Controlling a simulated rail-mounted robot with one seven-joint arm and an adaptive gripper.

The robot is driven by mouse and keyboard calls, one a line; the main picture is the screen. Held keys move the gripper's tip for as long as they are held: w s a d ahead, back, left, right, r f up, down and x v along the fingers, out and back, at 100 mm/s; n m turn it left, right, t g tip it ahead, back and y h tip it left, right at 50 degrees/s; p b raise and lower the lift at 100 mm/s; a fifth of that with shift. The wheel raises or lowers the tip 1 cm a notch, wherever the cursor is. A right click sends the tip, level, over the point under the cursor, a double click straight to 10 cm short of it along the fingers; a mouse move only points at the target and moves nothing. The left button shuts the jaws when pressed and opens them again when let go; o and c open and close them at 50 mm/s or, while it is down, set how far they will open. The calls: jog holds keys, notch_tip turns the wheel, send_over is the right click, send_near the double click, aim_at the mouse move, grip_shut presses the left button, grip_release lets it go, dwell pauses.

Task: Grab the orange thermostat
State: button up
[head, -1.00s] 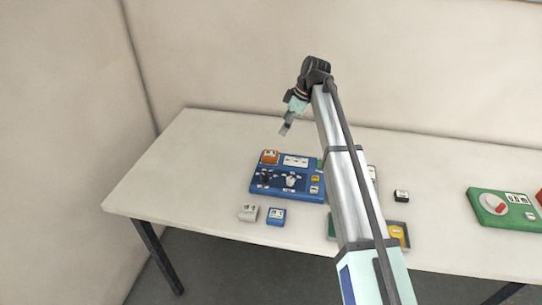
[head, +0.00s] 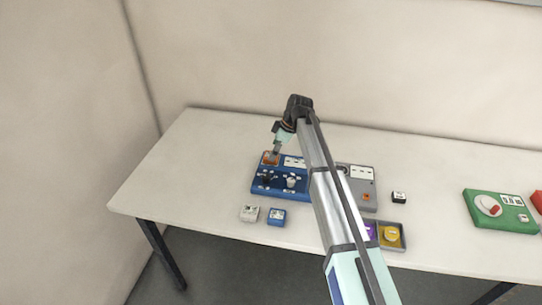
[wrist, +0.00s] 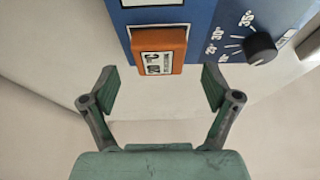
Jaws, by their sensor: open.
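The orange thermostat (head: 270,159) sits at the upper left corner of the blue panel (head: 256,189) on the table. In the wrist view the thermostat (wrist: 159,50) is a small orange block with a white display, on the edge of the blue panel (wrist: 200,20). My gripper (wrist: 158,85) is open and empty. Its two fingers stand wide apart, and the thermostat shows between and beyond them. In the head view my gripper (head: 276,150) is just above the thermostat and partly covers it.
A black knob (wrist: 260,47) stands on the panel right of the thermostat. A grey block (head: 250,213) and a blue block (head: 277,216) lie in front of the panel. A grey panel (head: 368,180), a small black block (head: 399,197) and a green panel (head: 475,213) lie right. The table's left side is clear.

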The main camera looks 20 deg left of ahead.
jog(key=shift+x, duration=1.25)
jog(key=c, duration=1.4)
jog(key=shift+r, duration=0.15)
